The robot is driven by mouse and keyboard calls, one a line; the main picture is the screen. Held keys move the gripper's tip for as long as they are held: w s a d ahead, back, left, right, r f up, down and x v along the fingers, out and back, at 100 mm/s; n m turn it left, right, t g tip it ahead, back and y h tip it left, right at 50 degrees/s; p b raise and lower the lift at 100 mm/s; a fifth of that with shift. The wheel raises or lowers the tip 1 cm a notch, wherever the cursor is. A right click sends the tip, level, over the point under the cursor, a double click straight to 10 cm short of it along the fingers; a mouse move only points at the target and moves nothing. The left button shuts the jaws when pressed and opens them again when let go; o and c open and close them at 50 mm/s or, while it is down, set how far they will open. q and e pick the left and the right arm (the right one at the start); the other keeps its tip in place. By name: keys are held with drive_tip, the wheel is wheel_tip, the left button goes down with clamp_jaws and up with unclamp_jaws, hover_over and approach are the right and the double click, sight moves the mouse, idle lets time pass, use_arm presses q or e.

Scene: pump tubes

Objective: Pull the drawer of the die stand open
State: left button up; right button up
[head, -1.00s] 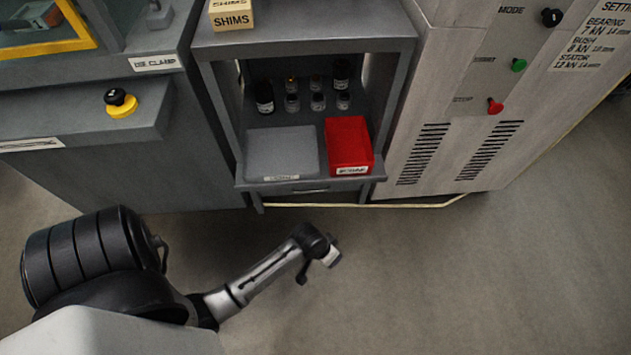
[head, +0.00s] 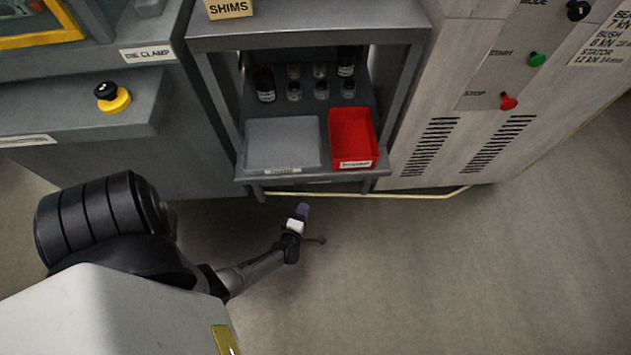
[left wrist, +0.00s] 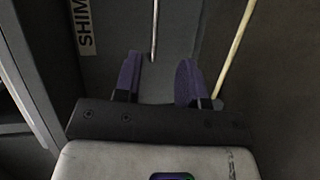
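The grey die stand (head: 214,95) stands in the middle of the head view. Its drawer (head: 320,186) is a narrow front under the lower shelf and looks shut. My left gripper (head: 303,211) is just below and in front of the drawer, fingers toward it. In the left wrist view the two purple fingers of my left gripper (left wrist: 158,82) are apart with nothing between the tips. A thin metal bar, seemingly the drawer handle (left wrist: 154,30), lies ahead of the gap, nearer the left finger. I cannot tell whether it touches. My right gripper is not in view.
A grey tray (head: 283,125) and a red bin (head: 352,140) sit on the lower shelf, small bottles behind them. A SHIMS box (head: 229,9) is on top. A pale yellow line (head: 400,195) runs low along the front. Floor to the right is clear.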

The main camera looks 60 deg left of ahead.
sight(315, 182)
use_arm(q)
drive_tip(key=shift+n+y, duration=0.3)
drive_tip(key=shift+n, duration=0.3)
drive_tip(key=shift+b+x, duration=3.15)
drive_tip(key=shift+x, duration=3.85)
drive_tip(key=shift+r, duration=0.15)
drive_tip(key=shift+c, duration=1.3)
clamp_jaws()
